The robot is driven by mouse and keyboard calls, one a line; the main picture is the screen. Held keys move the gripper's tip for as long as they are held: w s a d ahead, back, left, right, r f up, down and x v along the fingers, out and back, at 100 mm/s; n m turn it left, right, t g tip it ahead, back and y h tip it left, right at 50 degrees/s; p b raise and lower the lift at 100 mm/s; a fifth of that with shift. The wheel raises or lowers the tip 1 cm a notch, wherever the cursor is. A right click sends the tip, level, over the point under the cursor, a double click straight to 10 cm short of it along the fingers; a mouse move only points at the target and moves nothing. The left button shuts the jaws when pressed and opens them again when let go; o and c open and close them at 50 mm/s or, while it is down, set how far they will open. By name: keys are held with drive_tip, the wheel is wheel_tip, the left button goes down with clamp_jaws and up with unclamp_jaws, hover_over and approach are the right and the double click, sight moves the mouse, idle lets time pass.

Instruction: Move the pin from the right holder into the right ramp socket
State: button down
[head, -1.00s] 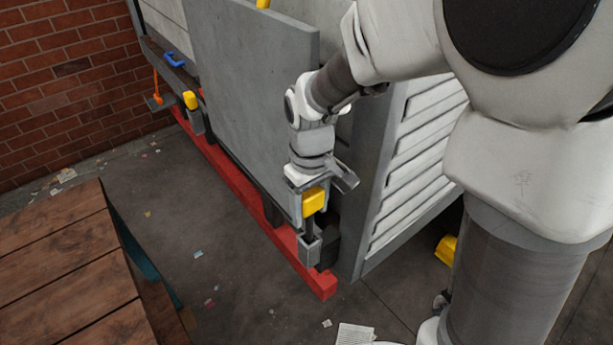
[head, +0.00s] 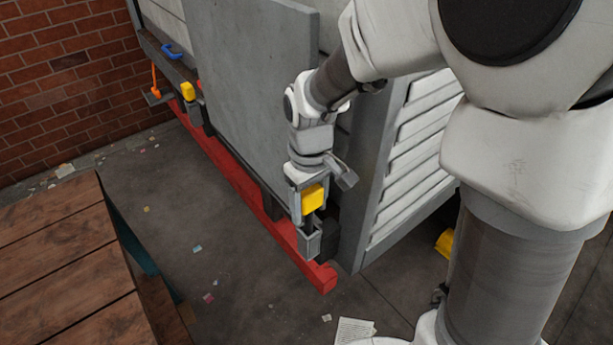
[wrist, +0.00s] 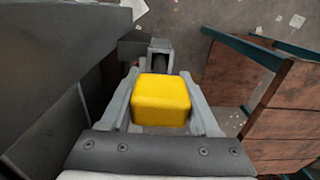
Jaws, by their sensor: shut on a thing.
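My gripper (head: 310,190) is shut on the yellow head of the pin (head: 313,197), which also shows between the fingers in the wrist view (wrist: 161,98). The pin is about upright, at the right end of the red beam. Directly below its head is a small grey square socket (head: 308,243), which shows just beyond the head in the wrist view (wrist: 160,53). A short dark stretch of shaft shows between head and socket. The head is above the rim; whether the shaft's tip is inside is hidden. The grey ramp plate (head: 245,100) stands steeply behind.
A second yellow pin (head: 188,91) is in a grey bracket at the far left end. The red beam (head: 235,180) runs along the plate's foot. A brown wooden table (head: 60,250) stands at left, with open floor (head: 200,230) between. A louvred grey housing (head: 405,165) is at right.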

sight(309, 225)
drive_tip(key=shift+f+b, duration=2.3)
drive_tip(key=shift+f, duration=0.8)
drive_tip(key=shift+c, duration=0.2)
unclamp_jaws()
drive_tip(key=shift+r, duration=0.1)
wheel_tip(309, 225, up, 18)
drive_tip(key=shift+f+p, duration=0.25)
drive_tip(key=shift+p, duration=0.55)
drive_tip(key=shift+d, duration=0.1)
drive_tip(key=shift+s+d+r, duration=0.2)
drive_tip(key=shift+s+d, duration=0.05)
drive_tip(key=s+d+m+t, duration=0.5)
drive_tip(key=s+d+m, duration=0.1)
drive_tip(key=s+d, duration=0.4)
drive_tip(key=shift+s+m+t, duration=0.3)
drive_tip(key=shift+s+m, duration=0.1)
drive_tip(key=shift+s, duration=0.45)
